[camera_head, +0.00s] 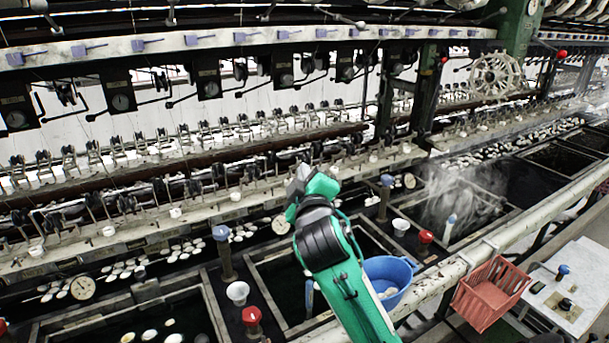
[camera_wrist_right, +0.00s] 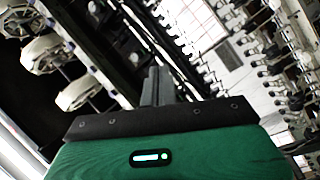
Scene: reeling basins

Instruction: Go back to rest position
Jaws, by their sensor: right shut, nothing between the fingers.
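My right arm, green and black, comes up from the bottom of the head view over the basins. My right gripper (camera_head: 300,180) is at its far end, over the edge of the reeling machine. In the right wrist view, the gripper's grey fingers (camera_wrist_right: 156,86) are together with nothing between them. The machine's rows of parts show beyond them. My left gripper is not in view.
A blue bowl (camera_head: 402,271) stands just right of my arm. A red crate (camera_head: 490,292) hangs by the white rail (camera_head: 440,277). Dark water basins (camera_head: 130,325) with pale cocoons line the machine (camera_head: 180,235). Steam rises at right.

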